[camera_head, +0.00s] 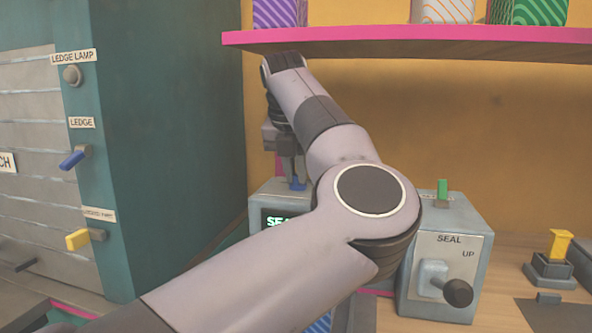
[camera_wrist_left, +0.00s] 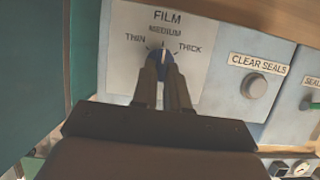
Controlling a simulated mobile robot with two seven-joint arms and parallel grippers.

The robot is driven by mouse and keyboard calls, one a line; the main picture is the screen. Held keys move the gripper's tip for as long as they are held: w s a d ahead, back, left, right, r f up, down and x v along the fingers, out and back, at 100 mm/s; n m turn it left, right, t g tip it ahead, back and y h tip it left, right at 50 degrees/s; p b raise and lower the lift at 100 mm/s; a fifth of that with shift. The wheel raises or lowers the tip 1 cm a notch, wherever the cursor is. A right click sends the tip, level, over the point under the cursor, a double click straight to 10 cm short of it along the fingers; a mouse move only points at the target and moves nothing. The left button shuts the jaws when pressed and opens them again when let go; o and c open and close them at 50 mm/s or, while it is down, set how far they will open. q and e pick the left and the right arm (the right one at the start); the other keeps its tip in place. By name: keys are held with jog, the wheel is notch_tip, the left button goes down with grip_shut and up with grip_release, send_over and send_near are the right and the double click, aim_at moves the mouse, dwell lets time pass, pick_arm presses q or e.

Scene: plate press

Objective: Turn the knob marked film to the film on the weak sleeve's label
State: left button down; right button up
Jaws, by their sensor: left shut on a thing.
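My left gripper (camera_wrist_left: 162,72) is shut on the knob, one finger on each side. My right gripper is not in view.
A CLEAR SEALS button (camera_wrist_left: 255,87) is right of the film plate. A SEAL lever (camera_head: 456,291) is at the machine's right. A pink-edged shelf (camera_head: 400,35) with patterned packs runs above my arm. A teal cabinet (camera_head: 165,150) with switches stands at left.

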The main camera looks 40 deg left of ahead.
pick_arm(q)
jog(key=c, duration=1.1)
grip_release()
jog(key=shift+c, duration=0.2)
jog(key=shift+r, duration=0.15)
jog(key=v, duration=0.7)
jog(key=shift+p, duration=0.35)
jog(key=shift+s, duration=0.1)
